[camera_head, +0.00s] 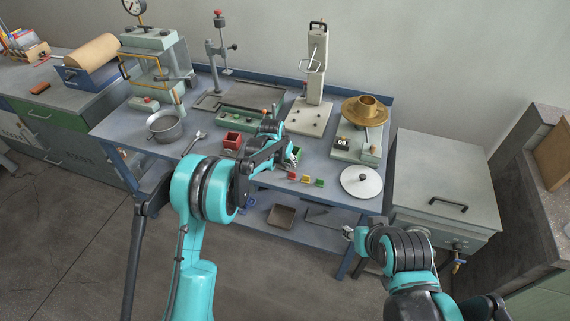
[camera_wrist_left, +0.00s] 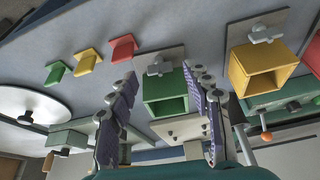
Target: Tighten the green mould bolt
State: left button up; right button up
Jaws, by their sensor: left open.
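The green mould (camera_wrist_left: 165,92) is an open-fronted box on a grey plate, seen between the fingers of my left gripper (camera_wrist_left: 160,76) in the left wrist view. Its bolt (camera_wrist_left: 160,66) is a grey metal T-shaped head on the plate at the box's upper edge. My left gripper is open, one finger on each side of the mould; contact cannot be told. In the head view the green mould (camera_head: 293,156) is mostly hidden by the gripper. My right gripper (camera_head: 350,232) is low in front of the bench, small, its jaws unclear.
A yellow mould (camera_wrist_left: 252,75) with a similar bolt stands close on the right in the wrist view. A red mould (camera_head: 232,141) stands left of my gripper. Small red (camera_head: 292,176), yellow (camera_head: 305,180) and green (camera_head: 319,183) pieces and a white disc (camera_head: 361,182) lie to the right.

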pick_arm(q)
jog(key=shift+w+d+f, duration=0.1)
jog(key=shift+w+f, duration=0.1)
jog(key=shift+f, duration=0.5)
grip_shut()
jog(key=shift+w+m+g+h, duration=0.1)
jog(key=shift+m+g+h, duration=0.35)
jog(key=shift+m, duration=1.05)
grip_release()
